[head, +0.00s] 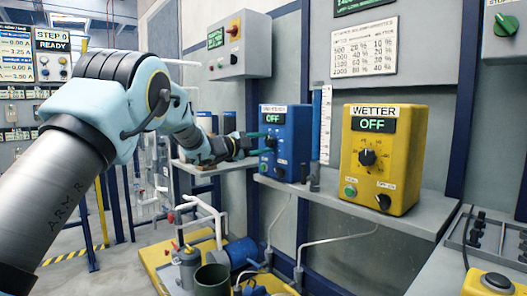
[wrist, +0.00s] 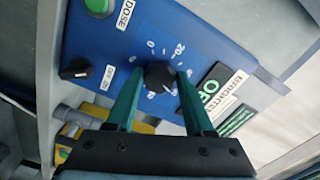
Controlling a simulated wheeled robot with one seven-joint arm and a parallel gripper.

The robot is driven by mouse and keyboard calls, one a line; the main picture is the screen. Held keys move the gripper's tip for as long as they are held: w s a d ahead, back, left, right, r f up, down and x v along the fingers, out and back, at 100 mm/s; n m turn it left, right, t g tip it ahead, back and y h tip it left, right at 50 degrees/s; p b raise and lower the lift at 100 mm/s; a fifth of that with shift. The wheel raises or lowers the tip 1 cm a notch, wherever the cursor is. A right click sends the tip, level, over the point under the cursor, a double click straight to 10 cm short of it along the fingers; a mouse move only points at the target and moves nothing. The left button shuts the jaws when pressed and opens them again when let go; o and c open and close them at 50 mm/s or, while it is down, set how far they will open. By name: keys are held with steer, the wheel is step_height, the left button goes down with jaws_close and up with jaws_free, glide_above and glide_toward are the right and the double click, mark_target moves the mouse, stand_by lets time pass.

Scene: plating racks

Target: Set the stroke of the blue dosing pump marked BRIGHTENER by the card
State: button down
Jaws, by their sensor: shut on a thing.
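The blue dosing pump (head: 297,143) stands on the wall shelf, left of a yellow pump. In the wrist view its blue face (wrist: 105,45) carries a BRIGHTENER label (wrist: 233,88) and a green-lettered display (wrist: 209,92), partly readable as OFF. My gripper (head: 262,144) reaches the pump's face from the left. In the wrist view its two green fingers are shut on the black stroke knob (wrist: 159,77), one on each side. Scale marks 0 and 20 show by the knob; its pointer is unclear. The card (head: 364,48) with rows of percentages hangs on the wall; its small print is hard to read.
The yellow WETTER pump (head: 384,160), showing OFF, stands right of the blue one. The blue face also has a green DOSE button (wrist: 100,5) and a black switch (wrist: 75,68). A grey control box (head: 240,45) hangs above. Pipes and drums stand below the shelf.

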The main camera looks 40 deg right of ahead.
steer(key=shift+m+b, duration=0.35)
steer(key=shift+m, duration=0.15)
steer(key=shift+c, duration=1.4)
jaws_free()
steer(key=a, duration=1.1)
steer(key=shift+w, duration=0.3)
